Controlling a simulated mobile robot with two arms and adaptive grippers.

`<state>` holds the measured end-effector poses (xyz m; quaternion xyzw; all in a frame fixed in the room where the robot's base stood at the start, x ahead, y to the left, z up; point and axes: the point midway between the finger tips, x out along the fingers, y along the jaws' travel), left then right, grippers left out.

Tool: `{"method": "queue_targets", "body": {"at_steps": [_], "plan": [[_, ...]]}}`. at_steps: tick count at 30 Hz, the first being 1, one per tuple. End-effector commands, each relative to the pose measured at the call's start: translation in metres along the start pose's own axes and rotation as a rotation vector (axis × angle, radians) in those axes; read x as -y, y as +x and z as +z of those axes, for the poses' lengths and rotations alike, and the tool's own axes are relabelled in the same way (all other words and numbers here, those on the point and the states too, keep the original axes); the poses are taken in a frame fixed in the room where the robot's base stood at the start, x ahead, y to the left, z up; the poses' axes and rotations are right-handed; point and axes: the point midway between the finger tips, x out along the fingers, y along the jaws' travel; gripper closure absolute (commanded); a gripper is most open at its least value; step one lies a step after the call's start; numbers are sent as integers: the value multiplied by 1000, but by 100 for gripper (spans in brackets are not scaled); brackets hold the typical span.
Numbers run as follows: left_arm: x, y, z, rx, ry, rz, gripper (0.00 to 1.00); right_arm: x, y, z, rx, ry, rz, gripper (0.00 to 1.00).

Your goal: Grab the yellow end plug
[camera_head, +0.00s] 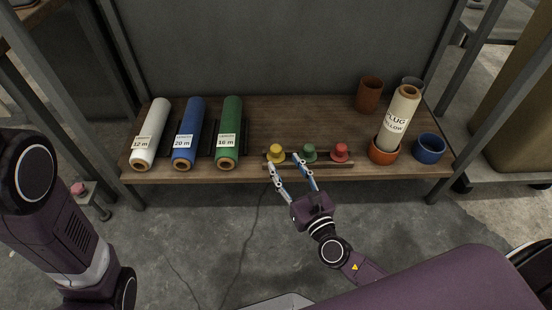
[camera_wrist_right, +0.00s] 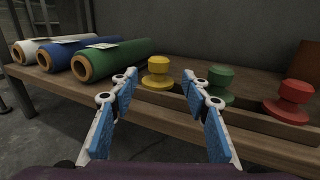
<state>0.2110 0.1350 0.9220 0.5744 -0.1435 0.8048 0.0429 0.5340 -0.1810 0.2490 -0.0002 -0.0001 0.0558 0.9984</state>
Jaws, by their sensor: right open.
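The yellow end plug (camera_head: 276,153) stands on a low wooden strip near the shelf's front edge, left of a green plug (camera_head: 309,152) and a red plug (camera_head: 340,152). My right gripper (camera_head: 283,161) is open and empty at the shelf's front edge, just in front of the yellow and green plugs. In the right wrist view the yellow plug (camera_wrist_right: 158,73) shows beyond and between the open fingers (camera_wrist_right: 160,78), nearer the left finger and apart from it. The green plug is partly hidden behind the right finger there. My left arm shows at the left, but its gripper is out of view.
White, blue (camera_head: 188,133) and green rolls lie in a rack on the left of the wooden shelf (camera_head: 265,112). A labelled cream roll (camera_head: 399,117) stands in an orange cup (camera_head: 384,151) at the right. A blue cup (camera_head: 429,147) and a brown cup (camera_head: 369,94) stand nearby.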

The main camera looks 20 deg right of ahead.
Motion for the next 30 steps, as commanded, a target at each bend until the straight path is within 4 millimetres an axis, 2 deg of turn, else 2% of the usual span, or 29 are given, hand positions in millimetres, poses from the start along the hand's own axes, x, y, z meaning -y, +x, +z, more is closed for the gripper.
{"method": "queue_targets", "body": {"at_steps": [12,16,22,30], "plan": [[-4,2,-12,-29,4,12,34,-2,57,0,2,1,-1,57],[-4,2,-12,-28,4,11,34,-3,64,0,0,2,1,57],[-4,2,-12,-29,4,12,34,-2,64,0,0,1,1,57],[-4,2,-12,-28,4,12,34,-3,64,0,0,1,1,87]]}}
